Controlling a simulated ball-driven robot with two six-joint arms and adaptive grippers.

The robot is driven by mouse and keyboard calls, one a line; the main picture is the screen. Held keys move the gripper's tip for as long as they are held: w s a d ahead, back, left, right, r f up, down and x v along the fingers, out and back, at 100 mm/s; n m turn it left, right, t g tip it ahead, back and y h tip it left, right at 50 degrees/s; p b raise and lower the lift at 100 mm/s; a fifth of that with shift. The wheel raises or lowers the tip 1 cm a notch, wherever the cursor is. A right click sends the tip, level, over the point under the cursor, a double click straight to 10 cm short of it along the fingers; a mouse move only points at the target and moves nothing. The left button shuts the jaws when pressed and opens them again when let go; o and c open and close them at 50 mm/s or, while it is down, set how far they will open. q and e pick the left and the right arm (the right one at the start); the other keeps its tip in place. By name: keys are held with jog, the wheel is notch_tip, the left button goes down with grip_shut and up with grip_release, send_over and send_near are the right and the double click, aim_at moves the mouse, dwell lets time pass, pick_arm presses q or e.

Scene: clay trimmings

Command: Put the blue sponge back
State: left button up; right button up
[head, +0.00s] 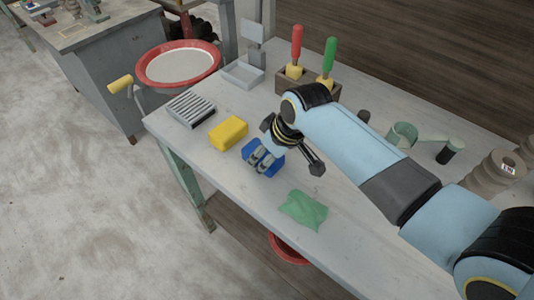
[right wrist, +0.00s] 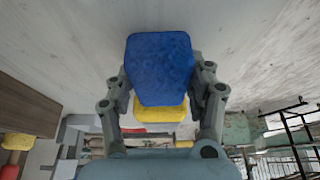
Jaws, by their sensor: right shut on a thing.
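The blue sponge (head: 275,157) is at the table's front half in the head view, partly covered by my right gripper (head: 262,158). In the right wrist view the blue sponge (right wrist: 159,68) sits between the two fingers of my right gripper (right wrist: 160,85), which is shut on it. I cannot tell whether the sponge touches the table. A yellow sponge (head: 228,131) lies to its left in the head view; it also shows behind the blue one in the right wrist view (right wrist: 158,112). A grey ribbed rack (head: 191,110) stands farther left. My left gripper is out of view.
A green cloth (head: 303,209) lies near the front edge, right of the sponge. A grey tray (head: 242,73) and a wooden holder (head: 292,82) with red and green-handled tools stand at the back. A green cup (head: 402,135) is beyond my right arm.

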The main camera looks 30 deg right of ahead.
jog(key=shift+f, duration=0.1)
jog(key=shift+f, duration=0.1)
jog(key=o, duration=1)
jog(key=v, duration=1.2)
jog(key=shift+p, duration=0.3)
jog(key=shift+w, duration=0.1)
